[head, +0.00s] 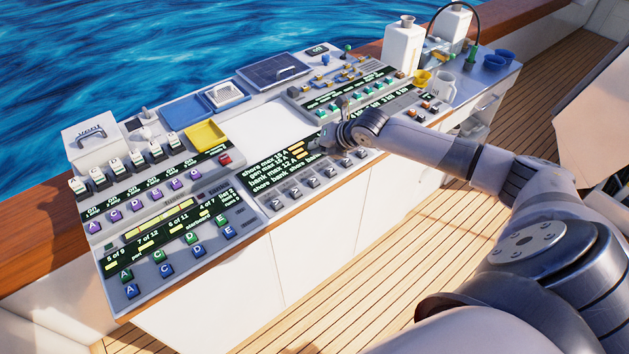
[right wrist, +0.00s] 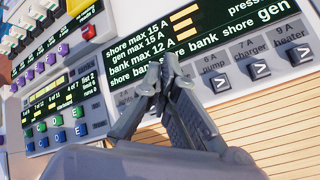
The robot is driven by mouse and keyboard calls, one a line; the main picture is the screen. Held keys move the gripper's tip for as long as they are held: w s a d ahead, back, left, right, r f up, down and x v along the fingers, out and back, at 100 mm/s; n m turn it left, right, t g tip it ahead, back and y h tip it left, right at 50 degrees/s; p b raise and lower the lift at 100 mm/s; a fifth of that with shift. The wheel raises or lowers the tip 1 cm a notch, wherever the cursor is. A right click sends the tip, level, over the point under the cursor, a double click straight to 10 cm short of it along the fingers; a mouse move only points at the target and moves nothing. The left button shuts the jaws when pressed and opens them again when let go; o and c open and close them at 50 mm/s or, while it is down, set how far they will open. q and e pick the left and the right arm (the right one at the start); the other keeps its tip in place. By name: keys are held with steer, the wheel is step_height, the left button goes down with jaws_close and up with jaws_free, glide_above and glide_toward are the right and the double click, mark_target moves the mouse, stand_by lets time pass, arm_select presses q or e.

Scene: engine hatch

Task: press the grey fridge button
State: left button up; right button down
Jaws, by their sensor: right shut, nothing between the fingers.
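A row of square grey buttons marked with arrows (head: 312,182) runs along the front of the middle panel. In the right wrist view, the grey buttons for pump (right wrist: 219,84), charger (right wrist: 259,69) and heater (right wrist: 299,55) are readable. I cannot read a fridge label; part of the row on the left is hidden behind my gripper. My right gripper (head: 318,143) is shut and empty, with its fingertips over the dark display behind the row. In the right wrist view, the fingertips (right wrist: 168,62) show in front of the display text. My left gripper is out of view.
The dark display (head: 265,180) lies behind the buttons. A yellow tray (head: 205,135), a red button (head: 225,160) and purple lettered buttons (head: 135,204) are to the left. White canisters (head: 403,48) and cups (head: 445,84) stand at the back right. Wooden deck (head: 400,240) lies in front.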

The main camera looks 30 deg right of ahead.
steer(key=b, duration=0.7)
glide_above(316, 179)
step_height(316, 179, down, 8)
steer(key=shift+f, duration=0.4)
stand_by(1.0)
steer(key=shift+f, duration=0.4)
steer(key=shift+f+b, duration=0.7)
steer(key=shift+f, duration=0.15)
stand_by(0.7)
steer(key=shift+r, duration=0.1)
steer(key=shift+r+p, duration=1.1)
steer(key=shift+r, duration=0.05)
